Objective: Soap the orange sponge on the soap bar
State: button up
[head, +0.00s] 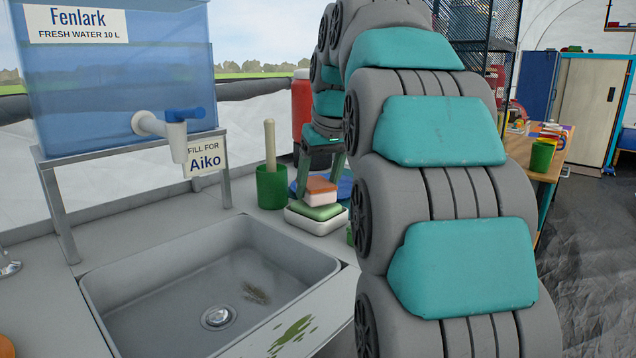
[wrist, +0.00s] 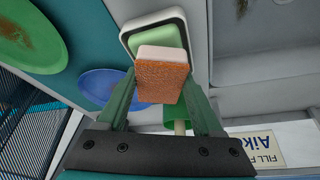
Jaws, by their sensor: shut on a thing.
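The sponge (head: 320,187), with a rough orange face and a paler pink layer, is held between the two dark green fingers of my gripper (head: 323,150). In the wrist view the orange sponge (wrist: 162,82) sits between the fingertips (wrist: 160,76). The green soap bar (head: 323,211) lies in a white soap dish (head: 316,225) beside the sink. It also shows in the wrist view (wrist: 150,38), partly hidden by the sponge. The sponge is right over the soap and looks to touch it or hover just above; I cannot tell which.
A green cup (head: 271,188) with a wooden handle stands left of the dish. A blue plate (wrist: 98,87) and a stained green plate (wrist: 28,40) lie near my gripper. The sink (head: 165,300) is in front. A blue water tank (head: 120,85) with a tap stands behind it.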

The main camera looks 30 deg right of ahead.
aim_at(314, 181)
jog(key=shift+f+b, duration=0.5)
jog(key=shift+f, duration=0.5)
dwell(1.6)
jog(key=shift+r, duration=0.1)
jog(key=shift+r+p, duration=1.6)
jog(key=shift+r, duration=1.9)
jog(key=shift+s, duration=0.15)
